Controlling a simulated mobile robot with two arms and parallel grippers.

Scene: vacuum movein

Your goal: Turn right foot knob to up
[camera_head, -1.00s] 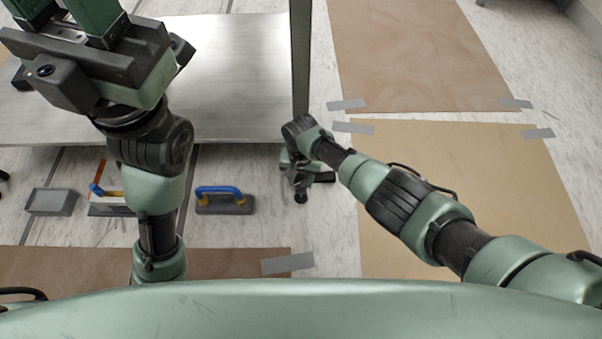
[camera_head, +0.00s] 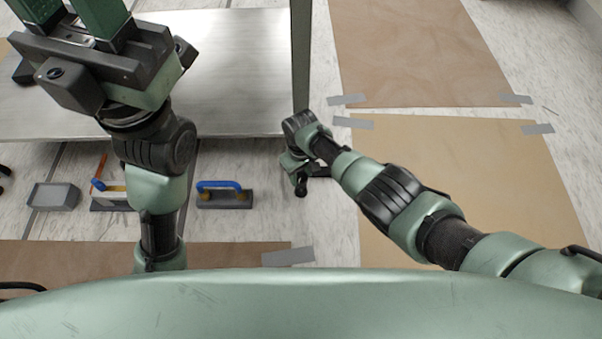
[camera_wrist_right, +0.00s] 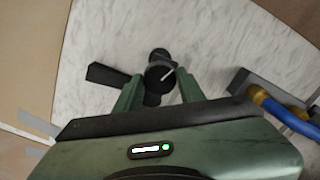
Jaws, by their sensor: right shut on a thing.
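The foot knob (camera_wrist_right: 158,76) is dark and round with a white line on its face and dark arms around it. In the right wrist view it sits between the two green fingers of my right gripper (camera_wrist_right: 159,88), which is shut on it. The white line slants toward the upper right there. In the head view my right gripper (camera_head: 296,166) is at the foot of the grey table post, and the knob is hidden under my wrist. My left gripper (camera_head: 66,12) is raised at the upper left, its fingers apart and its tips cut off by the frame.
A metal table (camera_head: 235,75) stands on the left, its post (camera_head: 300,60) beside my right wrist. A blue-handled float (camera_head: 224,196), a grey tray (camera_head: 53,196) and another tool lie on the floor. Taped brown sheets (camera_head: 460,180) cover the floor at right.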

